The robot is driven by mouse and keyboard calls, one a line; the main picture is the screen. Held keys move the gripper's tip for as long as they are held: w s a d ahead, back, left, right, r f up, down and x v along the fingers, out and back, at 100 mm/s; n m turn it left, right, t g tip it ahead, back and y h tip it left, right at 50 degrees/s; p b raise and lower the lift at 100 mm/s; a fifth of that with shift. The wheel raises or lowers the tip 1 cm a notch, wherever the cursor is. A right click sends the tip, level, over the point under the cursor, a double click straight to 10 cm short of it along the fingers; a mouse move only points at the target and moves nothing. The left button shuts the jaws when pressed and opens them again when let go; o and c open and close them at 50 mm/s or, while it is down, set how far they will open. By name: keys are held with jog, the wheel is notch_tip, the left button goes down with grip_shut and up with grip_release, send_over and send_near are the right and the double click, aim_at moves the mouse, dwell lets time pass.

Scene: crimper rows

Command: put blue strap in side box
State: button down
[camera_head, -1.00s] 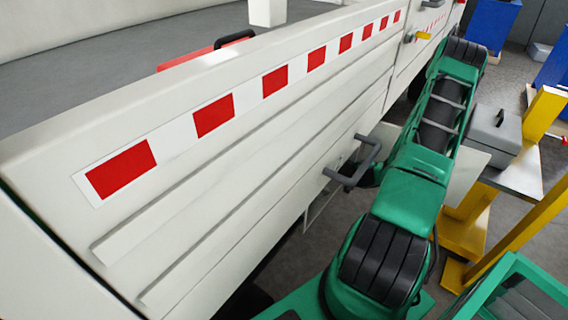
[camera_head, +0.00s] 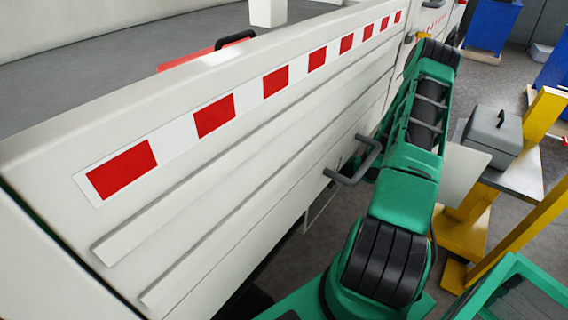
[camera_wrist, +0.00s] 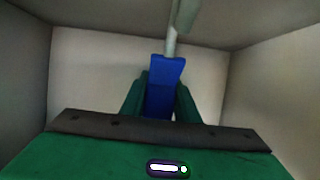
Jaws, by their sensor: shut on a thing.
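The blue strap (camera_wrist: 166,72) stands upright between the green fingers of my gripper (camera_wrist: 161,95) in the wrist view. My gripper is shut on it. Pale walls surround the gripper and strap on the left, right and far side, like the inside of a box (camera_wrist: 90,75). I cannot tell whether the strap touches a wall or the floor. In the head view the strap and my gripper are hidden behind the arm and the truck side.
A pale rod (camera_wrist: 171,42) rises just beyond the strap. The white truck side (camera_head: 250,170) has a protruding grey handle (camera_head: 352,165) close to my arm. A grey toolbox (camera_head: 493,135) on a yellow-framed stand (camera_head: 470,230) is to the right.

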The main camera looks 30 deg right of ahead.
jog(key=c, duration=1.4)
grip_release()
jog(key=shift+f, duration=0.1)
jog(key=shift+o, duration=0.2)
jog(key=v, duration=1.2)
